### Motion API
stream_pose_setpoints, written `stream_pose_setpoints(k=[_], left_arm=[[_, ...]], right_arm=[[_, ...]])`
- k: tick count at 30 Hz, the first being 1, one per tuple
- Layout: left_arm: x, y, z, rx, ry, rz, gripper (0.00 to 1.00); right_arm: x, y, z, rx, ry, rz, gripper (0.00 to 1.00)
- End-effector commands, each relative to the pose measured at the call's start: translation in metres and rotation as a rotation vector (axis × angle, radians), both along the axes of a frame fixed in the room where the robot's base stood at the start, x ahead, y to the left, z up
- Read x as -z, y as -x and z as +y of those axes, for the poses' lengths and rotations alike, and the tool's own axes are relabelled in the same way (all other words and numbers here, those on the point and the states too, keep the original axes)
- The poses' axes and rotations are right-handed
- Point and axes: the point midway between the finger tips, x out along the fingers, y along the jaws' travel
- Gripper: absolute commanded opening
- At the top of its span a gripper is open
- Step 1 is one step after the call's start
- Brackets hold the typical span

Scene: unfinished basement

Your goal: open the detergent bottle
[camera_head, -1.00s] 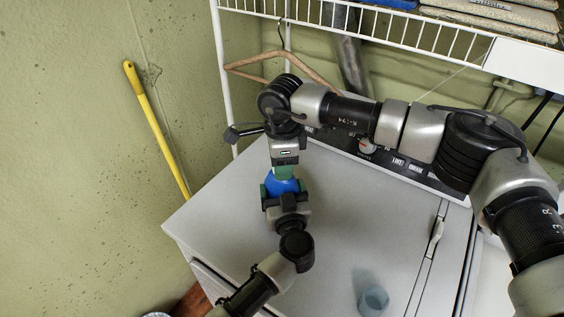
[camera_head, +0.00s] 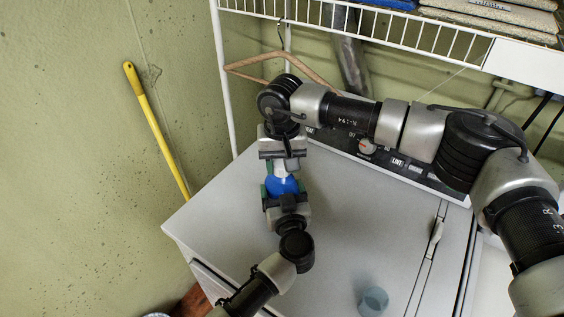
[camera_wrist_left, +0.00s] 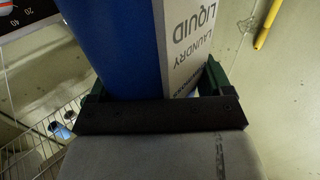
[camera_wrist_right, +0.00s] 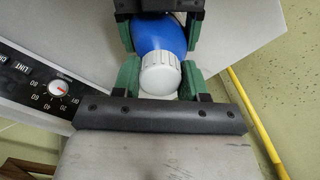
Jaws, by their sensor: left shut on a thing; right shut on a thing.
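The blue detergent bottle (camera_head: 284,187) stands upright over the front left part of the white machine top. Its body (camera_wrist_left: 115,45) and a white "LAUNDRY LIQUID" label fill the left wrist view. My left gripper (camera_head: 282,190) is shut on the bottle's body from the front. The bottle's white cap (camera_wrist_right: 160,73) is on top, between the green fingers of my right gripper (camera_wrist_right: 160,80). My right gripper, seen from outside in the head view (camera_head: 281,168), comes down from above and is shut on the cap. The grippers hide much of the bottle.
A translucent blue cup (camera_head: 373,300) stands on the machine top (camera_head: 340,235) at the front right. A control panel (camera_head: 400,165) with a dial runs along the back. A wire shelf (camera_head: 400,30) hangs above; a wooden hanger (camera_head: 290,62) hangs from it. A yellow pole (camera_head: 155,125) leans at left.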

Motion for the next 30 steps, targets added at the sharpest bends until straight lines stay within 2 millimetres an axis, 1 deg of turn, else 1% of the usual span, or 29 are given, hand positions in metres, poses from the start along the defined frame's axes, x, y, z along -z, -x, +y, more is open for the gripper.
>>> stream_pose_setpoints(k=[11, 30], left_arm=[[0.0, -0.001, 0.001, -0.003, -0.001, -0.001, 0.14], [0.001, -0.001, 0.002, -0.003, -0.002, 0.002, 0.14]], right_arm=[[-0.001, 0.001, 0.001, 0.0, 0.0, 0.004, 0.14], [-0.022, 0.001, 0.001, -0.001, -0.001, 0.001, 0.14]])
